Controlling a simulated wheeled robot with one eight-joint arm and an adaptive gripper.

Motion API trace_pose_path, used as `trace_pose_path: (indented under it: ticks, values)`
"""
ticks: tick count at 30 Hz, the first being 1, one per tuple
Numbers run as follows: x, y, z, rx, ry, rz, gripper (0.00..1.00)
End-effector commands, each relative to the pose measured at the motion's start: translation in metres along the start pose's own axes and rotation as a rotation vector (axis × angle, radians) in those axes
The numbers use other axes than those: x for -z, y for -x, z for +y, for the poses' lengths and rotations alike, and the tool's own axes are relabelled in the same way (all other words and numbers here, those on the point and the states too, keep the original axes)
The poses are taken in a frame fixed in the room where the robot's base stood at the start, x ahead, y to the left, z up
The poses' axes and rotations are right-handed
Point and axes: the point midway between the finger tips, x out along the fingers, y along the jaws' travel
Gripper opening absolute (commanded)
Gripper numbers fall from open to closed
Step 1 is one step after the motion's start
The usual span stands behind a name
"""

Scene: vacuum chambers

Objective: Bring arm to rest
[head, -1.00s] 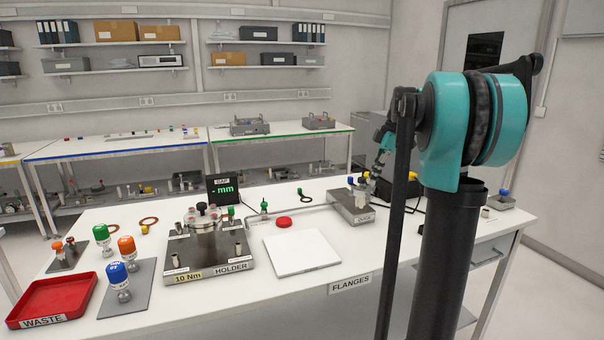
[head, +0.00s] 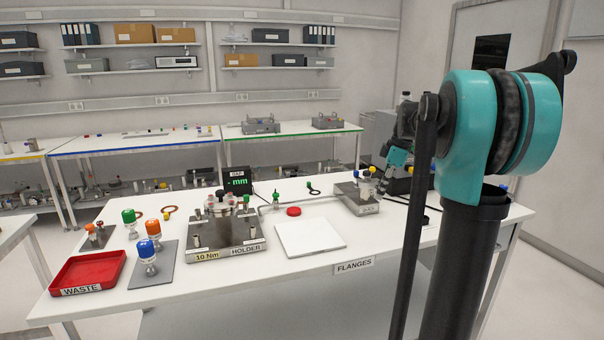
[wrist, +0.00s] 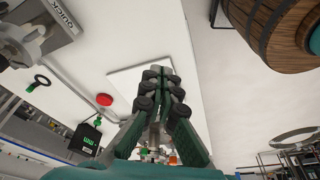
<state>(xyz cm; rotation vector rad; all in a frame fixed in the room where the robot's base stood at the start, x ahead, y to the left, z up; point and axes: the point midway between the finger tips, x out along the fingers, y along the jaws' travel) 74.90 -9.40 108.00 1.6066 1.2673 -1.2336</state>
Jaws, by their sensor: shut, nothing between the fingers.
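My arm (head: 500,130) stands at the right of the head view, with a teal joint on a black column. Its far end is partly hidden behind a dark link, so the fingers are not clear there. In the wrist view my gripper (wrist: 163,74) has its dark fingers together with nothing between them. It is above the white bench, apart from the things on it. The white plate (head: 310,238) lies on the bench; part of it shows behind the fingers in the wrist view (wrist: 122,88).
The bench holds a red waste tray (head: 88,272), a metal holder (head: 228,243), a gap display (head: 236,182), a red disc (head: 293,211) and a grey block (head: 356,200) at the right. A wooden barrel (wrist: 262,30) shows in the wrist view. Floor is free at the right.

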Motion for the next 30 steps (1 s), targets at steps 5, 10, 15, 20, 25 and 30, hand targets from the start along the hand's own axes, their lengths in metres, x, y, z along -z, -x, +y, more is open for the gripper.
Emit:
trace_pose_path:
  ticks: [5, 10, 15, 20, 25, 30]
  values:
    - [-0.002, -0.028, -0.023, -0.037, -0.136, -0.025, 0.0]
    - [-0.008, -0.065, -0.056, -0.092, -0.32, -0.046, 0.0]
    - [-0.023, -0.123, -0.114, -0.192, -0.601, -0.051, 0.0]
    - [-0.045, -0.181, -0.181, -0.303, -0.899, -0.014, 0.0]
    - [-0.068, -0.223, -0.235, -0.388, -1.132, 0.049, 0.0]
    - [-0.079, -0.241, -0.259, -0.424, -1.242, 0.09, 0.0]
